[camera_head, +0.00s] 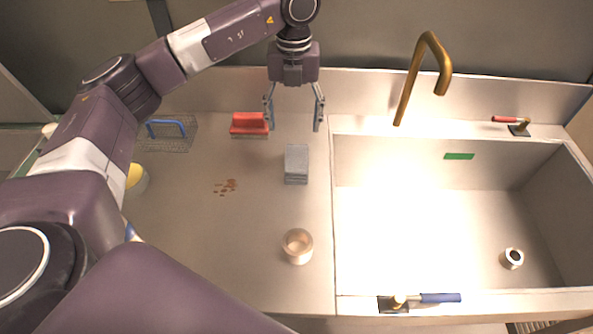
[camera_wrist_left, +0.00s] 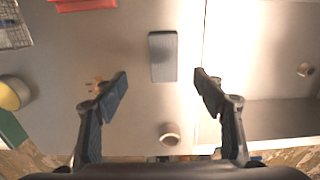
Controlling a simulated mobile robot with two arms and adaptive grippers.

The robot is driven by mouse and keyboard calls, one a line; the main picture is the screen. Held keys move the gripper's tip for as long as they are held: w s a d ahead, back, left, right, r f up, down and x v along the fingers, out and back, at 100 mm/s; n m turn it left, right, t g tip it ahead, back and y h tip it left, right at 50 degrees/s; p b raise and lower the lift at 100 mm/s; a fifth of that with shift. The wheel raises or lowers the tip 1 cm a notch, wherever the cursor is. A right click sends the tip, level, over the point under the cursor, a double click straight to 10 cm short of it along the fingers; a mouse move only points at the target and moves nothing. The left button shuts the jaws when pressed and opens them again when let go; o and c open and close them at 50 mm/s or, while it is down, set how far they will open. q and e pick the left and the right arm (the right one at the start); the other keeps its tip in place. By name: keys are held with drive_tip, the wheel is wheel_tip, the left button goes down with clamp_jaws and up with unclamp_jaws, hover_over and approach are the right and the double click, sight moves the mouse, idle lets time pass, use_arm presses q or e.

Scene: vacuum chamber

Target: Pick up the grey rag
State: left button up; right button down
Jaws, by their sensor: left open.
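The grey rag (camera_head: 296,164) is a small folded grey block lying on the counter left of the sink. It also shows in the left wrist view (camera_wrist_left: 163,57), upper middle, ahead of and between the lines of the two fingers. My left gripper (camera_head: 294,122) is open and empty, hanging fingers down above the counter behind the rag in the head view. In the left wrist view its fingers (camera_wrist_left: 160,82) are spread wide and do not touch the rag. My right gripper is not in view.
Brown stains (camera_head: 226,187) mark the counter. The sink (camera_head: 430,215) and brass faucet (camera_head: 413,80) are to the right.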

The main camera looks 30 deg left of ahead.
use_arm(q)
drive_tip(key=b, duration=0.4)
hover_over(297, 158)
drive_tip(key=f, duration=0.5)
drive_tip(key=shift+w+a+f, duration=0.1)
drive_tip(key=shift+a+f, duration=0.15)
drive_tip(key=shift+a, duration=0.05)
drive_tip(key=f+p, duration=0.1)
drive_tip(key=f, duration=0.3)
drive_tip(key=f+p, duration=0.1)
drive_tip(key=f, duration=0.2)
drive_tip(key=shift+d+f, duration=0.2)
drive_tip(key=shift+f, duration=0.15)
drive_tip(key=shift+c, duration=1.1)
drive_tip(key=c, duration=1)
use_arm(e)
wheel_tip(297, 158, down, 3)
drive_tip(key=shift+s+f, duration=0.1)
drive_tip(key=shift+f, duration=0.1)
